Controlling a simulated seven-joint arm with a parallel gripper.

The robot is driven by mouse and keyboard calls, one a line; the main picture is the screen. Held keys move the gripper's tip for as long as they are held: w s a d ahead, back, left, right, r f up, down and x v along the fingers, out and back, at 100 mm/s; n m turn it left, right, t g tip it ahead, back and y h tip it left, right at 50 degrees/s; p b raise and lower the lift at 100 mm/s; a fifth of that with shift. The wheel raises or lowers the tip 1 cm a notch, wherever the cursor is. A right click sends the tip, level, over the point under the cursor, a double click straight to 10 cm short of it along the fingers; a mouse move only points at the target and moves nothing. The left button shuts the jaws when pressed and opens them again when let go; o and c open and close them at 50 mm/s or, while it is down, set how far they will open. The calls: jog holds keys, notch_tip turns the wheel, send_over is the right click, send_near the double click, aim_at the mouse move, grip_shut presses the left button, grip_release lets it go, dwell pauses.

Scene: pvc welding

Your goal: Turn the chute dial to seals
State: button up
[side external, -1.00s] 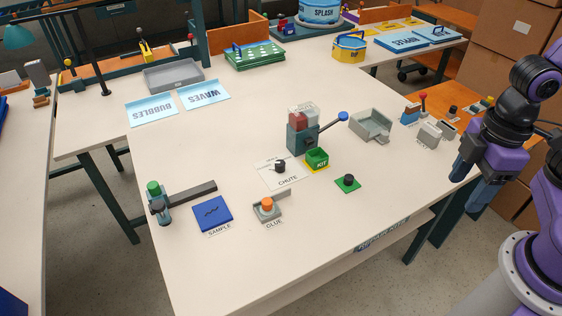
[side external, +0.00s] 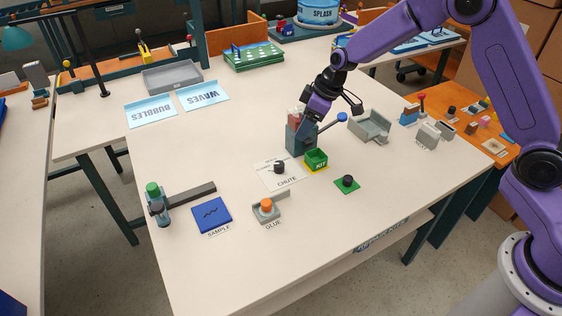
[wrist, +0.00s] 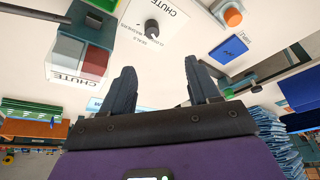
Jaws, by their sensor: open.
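The chute dial is a black knob (side external: 279,167) on a white plate (side external: 268,178) marked CHUTE. The knob shows at the top of the wrist view (wrist: 152,27), with small position labels beside it; which one it points to is too small to tell. The chute (side external: 296,140), a dark teal block with red and grey-white parts and a blue-tipped lever, stands just behind the dial and at the left of the wrist view (wrist: 68,48). My gripper (wrist: 163,72) is open and empty. In the side view it is above the chute, apart from the dial.
A green KIT box (side external: 316,160) sits right of the dial plate. A black knob on a green base (side external: 347,183), an orange GLUE button (side external: 267,205) and a blue SAMPLE pad (side external: 212,215) are nearer the front. A grey tray (side external: 371,127) is behind right.

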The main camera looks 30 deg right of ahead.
aim_at(279, 164)
jog(key=x, duration=0.6)
jog(key=w+x, duration=0.1)
jog(key=x, duration=0.5)
jog(key=d+x, duration=0.1)
jog(key=x, duration=0.5)
jog(key=shift+w+f, duration=0.1)
jog(key=shift+w, duration=0.2)
jog(key=c, duration=1)
